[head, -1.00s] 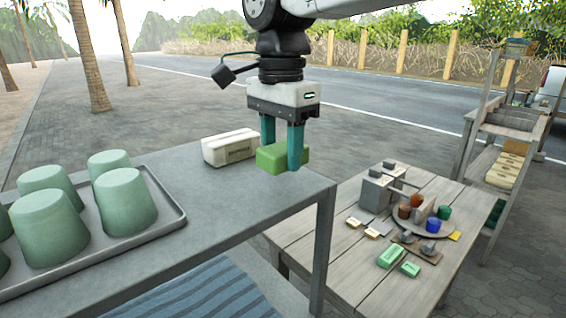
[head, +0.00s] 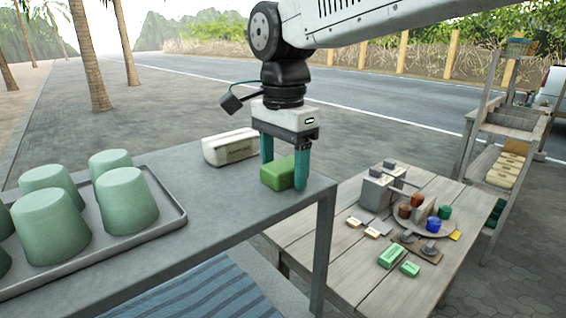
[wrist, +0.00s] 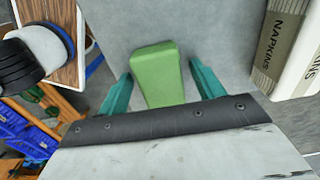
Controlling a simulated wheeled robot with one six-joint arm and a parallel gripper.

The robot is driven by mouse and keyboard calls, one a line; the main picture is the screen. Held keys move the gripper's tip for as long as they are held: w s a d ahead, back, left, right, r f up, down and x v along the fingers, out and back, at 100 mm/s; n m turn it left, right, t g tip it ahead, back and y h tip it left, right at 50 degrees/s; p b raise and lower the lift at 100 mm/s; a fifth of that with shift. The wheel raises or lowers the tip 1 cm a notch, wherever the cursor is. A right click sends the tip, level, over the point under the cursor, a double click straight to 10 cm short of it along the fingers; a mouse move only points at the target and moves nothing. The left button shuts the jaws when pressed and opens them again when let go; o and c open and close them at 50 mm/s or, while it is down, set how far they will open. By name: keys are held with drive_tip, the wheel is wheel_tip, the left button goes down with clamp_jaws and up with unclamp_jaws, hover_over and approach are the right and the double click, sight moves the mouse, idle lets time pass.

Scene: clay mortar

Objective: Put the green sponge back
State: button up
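The green sponge (head: 278,173) rests on the grey table (head: 215,208) near its right end. It also shows as a green block in the wrist view (wrist: 157,77). My gripper (head: 284,175) is low over the table, its two teal fingers on either side of the sponge. In the wrist view, my gripper (wrist: 162,88) is open, with a visible gap between each finger and the sponge. The sponge's underside is hidden.
A napkin pack (head: 230,146) lies just left of the sponge, and a tray (head: 168,222) of green cups is further left. A lower wooden table (head: 345,260) at right holds jars, a grey dispenser and small green blocks. Shelves (head: 480,165) stand beyond.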

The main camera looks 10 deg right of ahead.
sight(283, 165)
drive_tip(key=shift+r, duration=0.1)
wheel_tip(283, 165, up, 12)
drive_tip(key=s+d+f+n, duration=0.3)
drive_tip(key=s+d+f, duration=0.15)
drive_tip(key=d, duration=0.25)
drive_tip(key=s+d+f+n, duration=0.3)
drive_tip(key=s+d+f, duration=0.15)
drive_tip(key=d, duration=0.25)
drive_tip(key=s+d+f+n+t, duration=0.1)
drive_tip(key=s+d+f+n, duration=0.4)
drive_tip(key=s+f, duration=0.5)
wheel_tip(283, 165, down, 2)
drive_tip(key=shift+s+d+f, duration=0.2)
drive_tip(key=shift+d+f, duration=0.05)
drive_tip(key=shift+d, duration=0.7)
